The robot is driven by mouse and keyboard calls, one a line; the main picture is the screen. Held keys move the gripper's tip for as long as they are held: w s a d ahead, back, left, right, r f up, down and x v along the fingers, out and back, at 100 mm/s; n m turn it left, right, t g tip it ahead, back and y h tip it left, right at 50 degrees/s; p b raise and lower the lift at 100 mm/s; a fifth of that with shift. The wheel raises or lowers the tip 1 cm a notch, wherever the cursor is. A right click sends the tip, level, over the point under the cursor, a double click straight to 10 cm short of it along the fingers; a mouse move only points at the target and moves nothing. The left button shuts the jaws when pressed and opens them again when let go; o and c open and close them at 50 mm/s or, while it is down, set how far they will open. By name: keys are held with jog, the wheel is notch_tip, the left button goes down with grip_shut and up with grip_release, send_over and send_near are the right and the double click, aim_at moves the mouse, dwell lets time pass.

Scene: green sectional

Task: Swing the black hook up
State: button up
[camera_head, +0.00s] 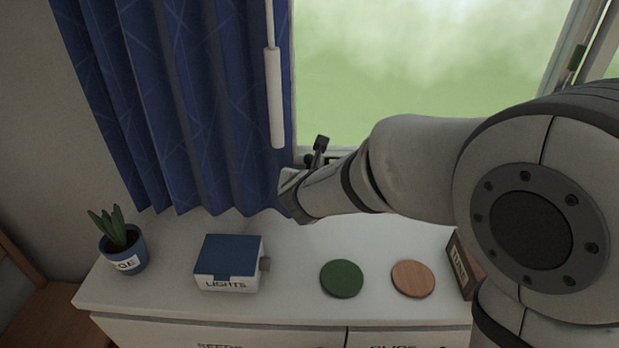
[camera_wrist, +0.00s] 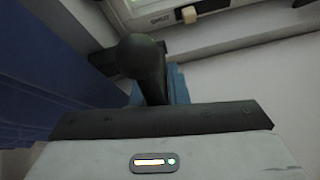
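My gripper (camera_head: 290,194) is at the lower right edge of the blue curtain, above the white cabinet top, pointing left. In the wrist view its pale body and black front edge fill the bottom. A dark, round-headed shape (camera_wrist: 145,66) stands just beyond that edge, with a dark bar beside it. I cannot tell whether these are the black hook or gripper parts, or whether they touch. The finger opening is not visible.
The blue curtain (camera_head: 185,100) hangs close by, with a white wand (camera_head: 276,98). On the cabinet top (camera_head: 165,262) are a potted plant (camera_head: 122,246), a LIGHTS box (camera_head: 229,263), a green disc (camera_head: 341,279), a wooden disc (camera_head: 413,279) and a dark-framed sign (camera_head: 462,266).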

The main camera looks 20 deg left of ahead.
jog(key=shift+o, duration=0.5)
jog(key=shift+s, duration=0.1)
jog(key=v, duration=0.7)
jog(key=shift+s+r+p, duration=0.2)
jog(key=shift+s+p, duration=0.05)
jog(key=shift+p, duration=0.2)
jog(key=shift+s+r, duration=0.1)
jog(key=s+f+p+v, duration=0.1)
jog(key=p+v, duration=0.2)
jog(key=v, duration=0.5)
jog(key=shift+s+d, duration=0.2)
jog(key=shift+d, duration=0.05)
jog(key=shift+f, duration=0.15)
